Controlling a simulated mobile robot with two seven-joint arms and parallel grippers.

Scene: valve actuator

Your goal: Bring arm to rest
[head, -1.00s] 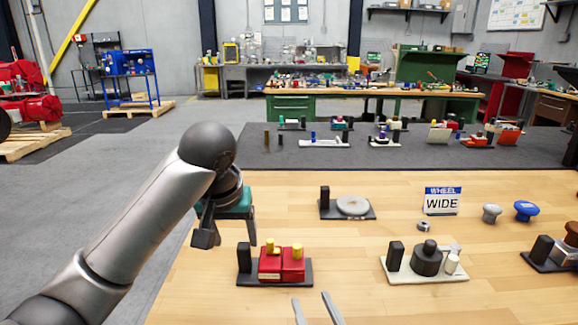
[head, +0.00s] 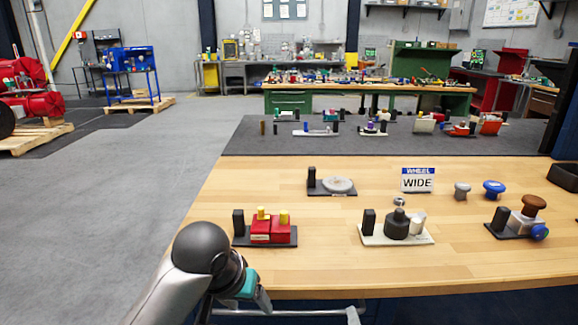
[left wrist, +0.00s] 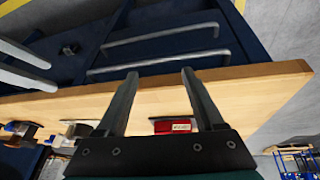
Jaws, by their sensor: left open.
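My left gripper (head: 250,292) hangs low at the table's near-left edge in the head view, below the red block fixture (head: 270,229). In the left wrist view my left gripper (left wrist: 158,74) shows its two fingers spread wide with nothing between them. The fingers overlap the wooden table edge and the dark drawer front in that view; I cannot tell their exact distance from it. Two pale tapered bars enter at the left of the left wrist view; they look like my right gripper's fingers, but its jaw state is unclear.
The wooden table (head: 400,270) holds a grey disc fixture (head: 338,185), a dark cylinder fixture (head: 397,226), a "WHEEL WIDE" sign (head: 418,180), a blue knob (head: 494,187) and a brown-knobbed fixture (head: 534,204). Drawer handles (left wrist: 160,62) stick out below its near edge.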

